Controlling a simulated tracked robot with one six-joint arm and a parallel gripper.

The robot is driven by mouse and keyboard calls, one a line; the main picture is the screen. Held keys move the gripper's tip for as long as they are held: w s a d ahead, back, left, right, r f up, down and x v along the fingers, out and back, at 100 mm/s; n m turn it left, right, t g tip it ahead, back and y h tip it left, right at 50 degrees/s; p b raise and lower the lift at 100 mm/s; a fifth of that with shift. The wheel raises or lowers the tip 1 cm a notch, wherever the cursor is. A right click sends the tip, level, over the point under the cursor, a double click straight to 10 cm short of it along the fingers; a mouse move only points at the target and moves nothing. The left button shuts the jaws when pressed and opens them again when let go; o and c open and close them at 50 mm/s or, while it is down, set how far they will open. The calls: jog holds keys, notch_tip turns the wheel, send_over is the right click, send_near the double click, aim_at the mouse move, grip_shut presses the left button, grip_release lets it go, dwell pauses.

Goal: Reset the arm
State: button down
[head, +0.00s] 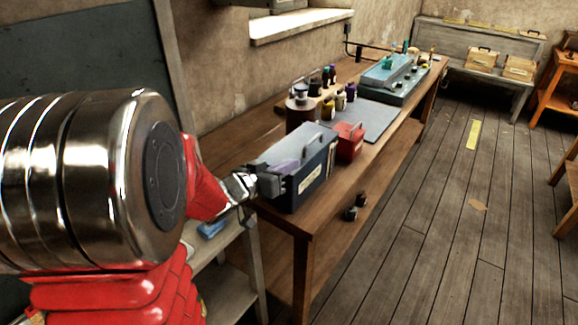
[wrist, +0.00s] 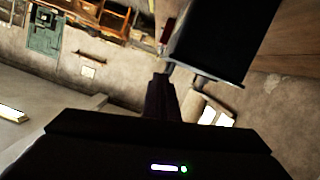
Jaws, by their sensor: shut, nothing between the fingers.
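My arm, chrome and red, reaches in from the left of the head view. My gripper (head: 268,182) is at the near left end of the long wooden workbench (head: 300,224). It is shut and empty. It overlaps the left end of a dark blue box (head: 310,178) with a grey top and a handle. I cannot tell whether it touches the box. In the wrist view the dark gripper (wrist: 162,78) points up the middle, and a dark box-like shape (wrist: 220,38) fills the top right, close to the fingertips. The fingertips are dark and hard to make out.
A small red box (head: 349,142) stands just behind the blue box. Bottles (head: 328,108) and a grey mat (head: 372,120) lie farther along the bench. A lower shelf (head: 215,262) is beneath my arm. The plank floor (head: 440,220) at right is mostly clear.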

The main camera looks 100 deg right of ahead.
jog(key=shift+w, duration=0.1)
dwell(0.5)
jog(key=w+a+r+n+t, duration=0.2)
jog(key=w+n+t, duration=0.15)
jog(key=w, duration=1.55)
jog(key=w+a+f+n+t, duration=0.1)
jog(key=w+a+n+t, duration=0.3)
jog(key=w, duration=0.6)
jog(key=w+a+f+n+t, duration=0.1)
jog(key=w+a+n, duration=0.2)
jog(key=w+a, duration=0.5)
jog(key=w+a+n+t+y, duration=0.2)
jog(key=w+a+n+t, duration=0.15)
jog(key=w+a, duration=0.4)
jog(key=w+a+n+t+y, duration=0.2)
jog(key=w+a+n, duration=0.25)
jog(key=a, duration=0.55)
jog(key=w+a+r+n+t+y, duration=0.1)
jog(key=a+n+t+y, duration=0.1)
jog(key=a, duration=0.7)
jog(key=w+a+r+n+t+y, duration=0.1)
jog(key=a+n+y, duration=0.2)
jog(key=a, duration=0.6)
jog(key=shift+w+a+r+n+t, duration=0.15)
jog(key=shift+w+a+n+t, duration=0.2)
jog(key=shift+n, duration=0.8)
